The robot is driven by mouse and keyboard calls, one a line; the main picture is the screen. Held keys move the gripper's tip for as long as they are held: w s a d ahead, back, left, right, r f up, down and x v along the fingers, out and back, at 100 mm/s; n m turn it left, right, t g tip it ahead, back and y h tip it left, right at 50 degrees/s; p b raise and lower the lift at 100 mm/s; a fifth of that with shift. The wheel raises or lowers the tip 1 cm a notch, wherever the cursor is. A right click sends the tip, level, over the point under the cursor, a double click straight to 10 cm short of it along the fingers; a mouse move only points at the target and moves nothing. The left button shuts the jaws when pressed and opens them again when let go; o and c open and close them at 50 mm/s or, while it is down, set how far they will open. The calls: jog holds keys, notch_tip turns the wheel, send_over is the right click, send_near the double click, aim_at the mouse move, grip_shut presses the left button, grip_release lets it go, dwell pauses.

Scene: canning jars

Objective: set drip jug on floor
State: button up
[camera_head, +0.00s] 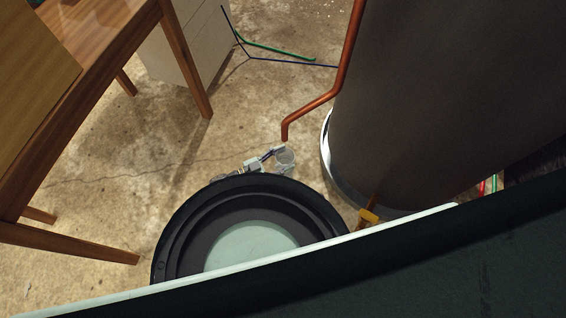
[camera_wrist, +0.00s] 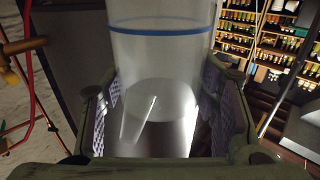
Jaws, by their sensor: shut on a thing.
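The drip jug (camera_wrist: 160,60) is a clear, translucent vessel with a blue band, filling the middle of the wrist view. My gripper (camera_wrist: 160,92) is shut on it, with a purple textured pad on each side. The jug's upper end runs out of the wrist view. In the head view the jug (camera_head: 286,158) seems to be the small clear round shape just below the open end of the copper pipe (camera_head: 288,128). Dark parts in front hide much around it. I cannot tell whether the jug touches the floor (camera_head: 120,200).
A large grey tank (camera_head: 430,90) with a shiny base rim stands right of the jug. A wooden table (camera_head: 110,25) and a pale cabinet (camera_head: 180,45) are at the left. Bare floor lies between. The wrist view shows shelves of jars (camera_wrist: 260,30) and red tubing (camera_wrist: 40,95).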

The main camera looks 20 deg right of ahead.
jog(key=shift+f+b, duration=0.6)
jog(key=shift+f, duration=0.55)
jog(key=o, duration=1.6)
jog(key=shift+r, duration=0.1)
jog(key=a, duration=0.4)
jog(key=s+a, duration=0.1)
jog(key=a, duration=0.3)
jog(key=s+a+b, duration=0.1)
jog(key=a, duration=0.2)
jog(key=shift+s+a+r, duration=0.15)
jog(key=shift+s+a, duration=0.05)
jog(key=shift+a, duration=0.2)
